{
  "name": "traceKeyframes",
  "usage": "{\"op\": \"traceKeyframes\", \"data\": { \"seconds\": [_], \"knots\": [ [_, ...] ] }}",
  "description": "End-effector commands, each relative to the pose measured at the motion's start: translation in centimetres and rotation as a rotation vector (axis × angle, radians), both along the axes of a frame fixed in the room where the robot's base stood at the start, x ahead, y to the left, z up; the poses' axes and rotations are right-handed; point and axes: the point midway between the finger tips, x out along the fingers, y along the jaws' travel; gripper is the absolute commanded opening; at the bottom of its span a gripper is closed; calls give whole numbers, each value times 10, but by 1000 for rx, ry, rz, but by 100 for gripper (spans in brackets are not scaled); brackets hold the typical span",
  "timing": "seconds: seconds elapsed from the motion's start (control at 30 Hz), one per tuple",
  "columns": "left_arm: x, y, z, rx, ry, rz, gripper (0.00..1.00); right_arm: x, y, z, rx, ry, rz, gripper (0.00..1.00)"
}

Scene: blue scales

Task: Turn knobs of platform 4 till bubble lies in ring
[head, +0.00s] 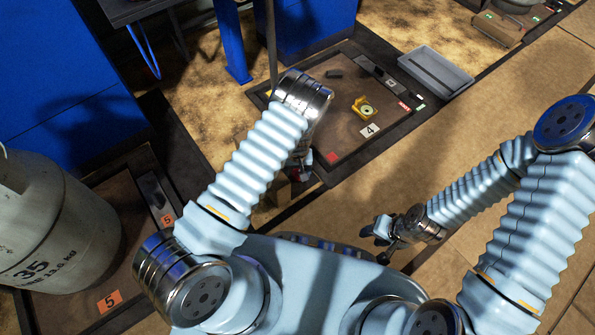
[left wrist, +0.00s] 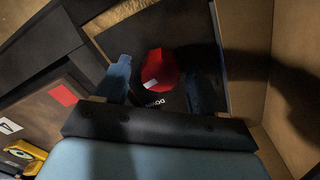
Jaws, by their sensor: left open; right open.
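Platform 4 (head: 345,85) is a dark-rimmed brown plate with a white label 4 (head: 370,130). A yellow bubble level (head: 364,108) sits on it; the bubble is too small to place against the ring. The level's edge also shows in the left wrist view (left wrist: 24,155). A red knob (left wrist: 158,70) with a white mark and a black lettered collar lies between the fingers of my left gripper (left wrist: 160,85). The fingers are open, one each side; contact cannot be told. In the head view my left arm largely hides this spot. My right gripper (head: 384,232) is open and empty.
A grey tray (head: 436,72) lies beside the platform's right corner. A large grey 35 weight (head: 55,225) stands on platform 5 at left. Brown box-like walls (left wrist: 285,90) stand close right of my left gripper. Blue cabinets are behind; open floor lies right.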

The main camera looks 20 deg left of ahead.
Motion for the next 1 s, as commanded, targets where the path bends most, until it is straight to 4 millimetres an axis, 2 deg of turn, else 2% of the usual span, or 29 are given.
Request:
{"op": "traceKeyframes", "data": {
  "seconds": [0.23,0.27,0.6,1.0],
  "knots": [
    [0,0,-1,0,0,0,69,0,0,0,0,0,0,43],
    [0,0,-1,0,0,0,66,0,0,0,0,0,0,43],
    [0,0,-1,0,0,0,14,0,0,0,0,0,0,43],
    [0,0,-1,0,-1,79,13,0,0,-4,0,-1,0,43]
  ]
}}
